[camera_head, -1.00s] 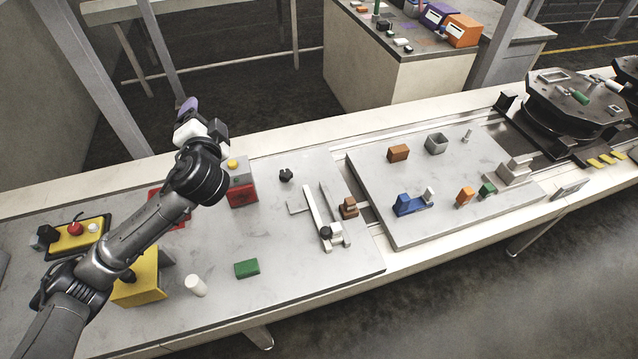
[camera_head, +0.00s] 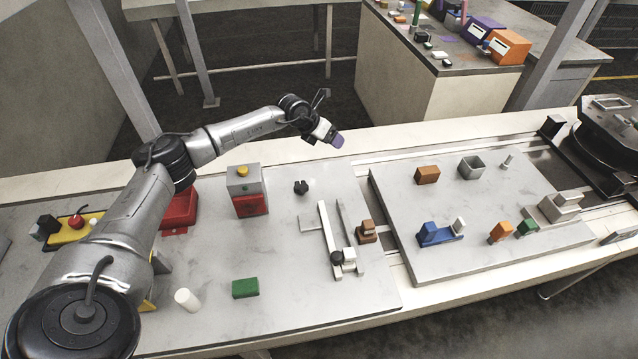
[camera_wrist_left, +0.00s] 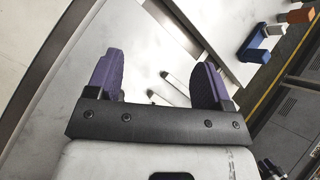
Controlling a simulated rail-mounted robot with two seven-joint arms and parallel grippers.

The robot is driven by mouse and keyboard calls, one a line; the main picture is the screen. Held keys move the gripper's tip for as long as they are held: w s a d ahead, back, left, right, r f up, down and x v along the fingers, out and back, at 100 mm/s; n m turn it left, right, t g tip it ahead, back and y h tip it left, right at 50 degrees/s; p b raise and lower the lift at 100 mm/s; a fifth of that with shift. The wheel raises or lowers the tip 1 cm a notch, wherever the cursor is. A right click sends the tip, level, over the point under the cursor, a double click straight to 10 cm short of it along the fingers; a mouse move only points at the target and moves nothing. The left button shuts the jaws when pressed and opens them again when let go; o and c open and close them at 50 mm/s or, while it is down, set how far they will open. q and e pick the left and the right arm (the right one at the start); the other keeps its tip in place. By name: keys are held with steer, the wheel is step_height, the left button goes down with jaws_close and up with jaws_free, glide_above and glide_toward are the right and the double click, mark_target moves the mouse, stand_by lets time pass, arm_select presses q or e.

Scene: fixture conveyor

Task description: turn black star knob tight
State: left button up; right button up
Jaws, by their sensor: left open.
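A small black star-shaped knob (camera_head: 301,187) stands on the grey plate (camera_head: 275,240), behind a pair of pale metal rails (camera_head: 328,228). A second black round knob (camera_head: 337,258) sits at the near end of these rails. My left gripper (camera_head: 336,140) has purple fingertips and hangs beyond the plate's back edge, to the right of the star knob and apart from it. In the left wrist view its two fingers (camera_wrist_left: 157,78) are spread with nothing between them. I cannot make out the star knob in that view. My right gripper is not in view.
A grey box with a yellow button (camera_head: 243,171) stands left of the star knob, near a red bin (camera_head: 180,210). A brown block (camera_head: 367,231) sits right of the rails. A green block (camera_head: 245,288) and white cylinder (camera_head: 187,300) lie in front. The plate's middle is clear.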

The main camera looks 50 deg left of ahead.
arm_select(q)
steer(key=s+a+f+g+y, duration=0.1)
steer(key=s+a+f+g, duration=0.1)
steer(key=s+f+g, duration=0.15)
steer(key=g, duration=0.4)
glide_above(300, 186)
steer(key=shift+y, duration=0.3)
step_height(300, 186, down, 14)
steer(key=b, duration=0.2)
steer(key=shift+a+f+b, duration=0.1)
steer(key=shift+b, duration=0.3)
steer(key=c, duration=0.9)
